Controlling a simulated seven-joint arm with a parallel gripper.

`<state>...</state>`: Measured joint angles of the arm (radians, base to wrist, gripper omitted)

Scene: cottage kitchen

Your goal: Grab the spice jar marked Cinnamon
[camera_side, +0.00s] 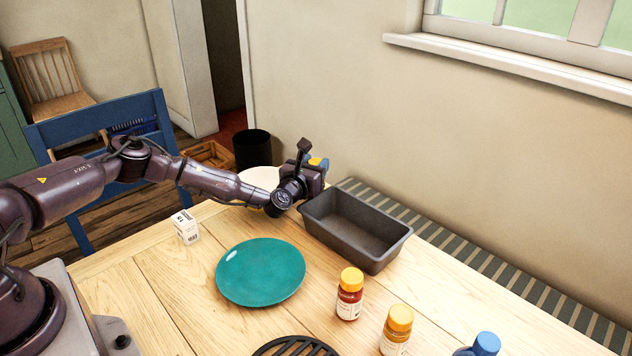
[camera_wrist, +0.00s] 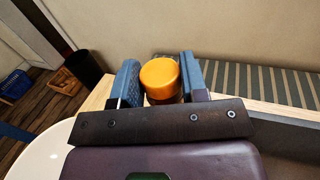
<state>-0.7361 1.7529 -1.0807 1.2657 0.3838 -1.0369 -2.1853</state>
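A spice jar with an orange cap stands between my gripper's two blue fingers (camera_wrist: 161,84) at the far edge of the table. Its cap (camera_wrist: 160,76) shows in the wrist view, and partly in the side view (camera_side: 316,161). Its label is hidden, so I cannot read its name. The fingers lie close on both sides of the jar; I cannot tell whether they touch it. Two more orange-capped jars stand at the front in the side view: a red one (camera_side: 349,304) and a paler one (camera_side: 394,343). Their labels are too small to read.
A dark loaf pan (camera_side: 390,258) stands right beside my gripper. A pale plate (camera_wrist: 45,155) lies on the other side. A teal plate (camera_side: 261,272), small white box (camera_side: 186,227), black trivet (camera_side: 296,348) and blue-topped object (camera_side: 486,344) are on the table. A wall stands behind.

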